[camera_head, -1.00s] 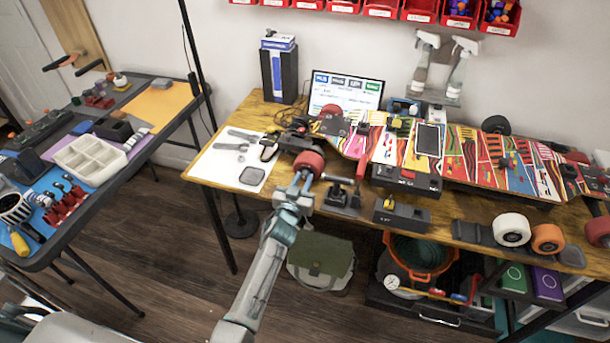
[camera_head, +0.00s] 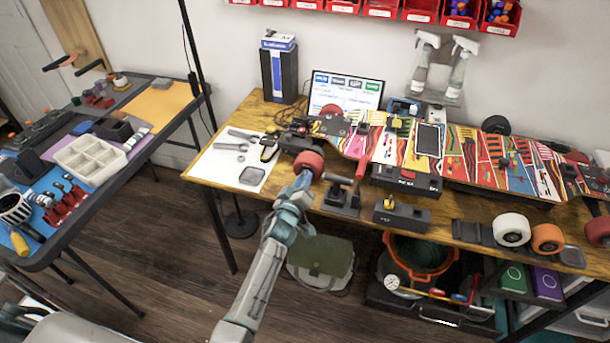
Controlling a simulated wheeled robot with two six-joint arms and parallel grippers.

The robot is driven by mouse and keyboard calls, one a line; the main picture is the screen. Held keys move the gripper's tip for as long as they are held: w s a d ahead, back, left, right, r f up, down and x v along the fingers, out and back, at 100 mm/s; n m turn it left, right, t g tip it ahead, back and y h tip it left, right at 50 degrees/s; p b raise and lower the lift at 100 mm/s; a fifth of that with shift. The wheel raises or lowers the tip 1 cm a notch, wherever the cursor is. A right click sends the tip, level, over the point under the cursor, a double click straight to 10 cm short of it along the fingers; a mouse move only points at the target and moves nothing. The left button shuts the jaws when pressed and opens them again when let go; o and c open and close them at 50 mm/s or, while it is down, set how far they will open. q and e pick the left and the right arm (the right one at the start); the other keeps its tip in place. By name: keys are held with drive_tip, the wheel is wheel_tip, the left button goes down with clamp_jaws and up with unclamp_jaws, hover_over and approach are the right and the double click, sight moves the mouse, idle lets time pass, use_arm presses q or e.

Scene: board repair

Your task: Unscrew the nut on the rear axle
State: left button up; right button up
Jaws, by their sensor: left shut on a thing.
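The skateboard (camera_head: 465,158) lies on the wooden workbench (camera_head: 222,172), its deck covered in bright graphics. At its left end, a red wheel (camera_head: 309,163) faces me. A second red wheel (camera_head: 331,110) shows behind it. My left gripper (camera_head: 304,179) is at the outer face of the near red wheel, in line with the axle end. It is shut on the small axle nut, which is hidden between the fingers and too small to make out. My right gripper is not in view.
A small black clamp stand (camera_head: 342,197) stands close to the right of my left gripper. Wrenches (camera_head: 240,135) and a grey square tray (camera_head: 253,176) lie on a white sheet at left. Loose wheels (camera_head: 512,229) sit at the front right.

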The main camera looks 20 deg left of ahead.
use_arm(q)
drive_tip(key=shift+n, duration=0.4)
drive_tip(key=o, duration=0.9)
drive_tip(key=shift+c, duration=1.1)
drive_tip(key=m, duration=0.4)
drive_tip(key=shift+m, duration=0.9)
